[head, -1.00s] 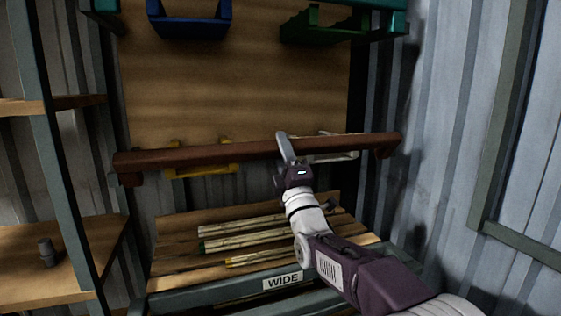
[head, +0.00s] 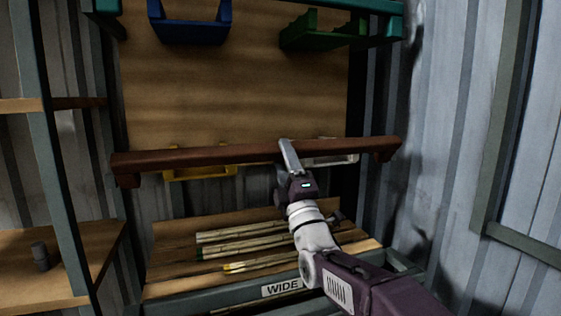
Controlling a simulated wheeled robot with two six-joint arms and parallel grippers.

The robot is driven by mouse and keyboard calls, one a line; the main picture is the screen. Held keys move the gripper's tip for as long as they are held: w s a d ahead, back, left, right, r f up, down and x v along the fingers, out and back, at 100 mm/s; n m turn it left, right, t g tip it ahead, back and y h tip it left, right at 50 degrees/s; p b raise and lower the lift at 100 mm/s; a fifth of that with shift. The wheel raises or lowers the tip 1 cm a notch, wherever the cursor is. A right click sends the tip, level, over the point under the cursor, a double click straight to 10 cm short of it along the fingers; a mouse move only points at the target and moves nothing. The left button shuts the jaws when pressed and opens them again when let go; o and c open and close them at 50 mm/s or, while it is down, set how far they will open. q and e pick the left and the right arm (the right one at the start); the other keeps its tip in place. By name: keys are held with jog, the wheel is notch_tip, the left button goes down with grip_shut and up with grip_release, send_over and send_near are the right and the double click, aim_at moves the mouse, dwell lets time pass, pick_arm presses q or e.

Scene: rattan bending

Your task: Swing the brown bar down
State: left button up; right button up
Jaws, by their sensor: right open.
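The brown bar (head: 210,156) runs across the front of the wooden back panel in the head view, from left to right, nearly level. My right gripper (head: 289,155) reaches up to the bar right of its middle. It is open, and one pale finger shows in front of the bar's face. The other finger is hidden, and I cannot tell whether the gripper touches the bar. My left gripper is not in view.
Rattan poles (head: 245,245) lie on a slatted shelf below the bar, above a label reading WIDE (head: 282,287). Blue (head: 190,30) and green (head: 325,38) brackets hang above. Yellow (head: 200,174) and white (head: 330,160) brackets sit behind the bar. A side shelf (head: 75,262) stands left.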

pick_arm(q)
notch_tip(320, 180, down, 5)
jog(key=b, duration=0.3)
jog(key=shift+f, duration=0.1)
pick_arm(e)
jog(key=v, duration=0.6)
jog(key=shift+f, duration=0.15)
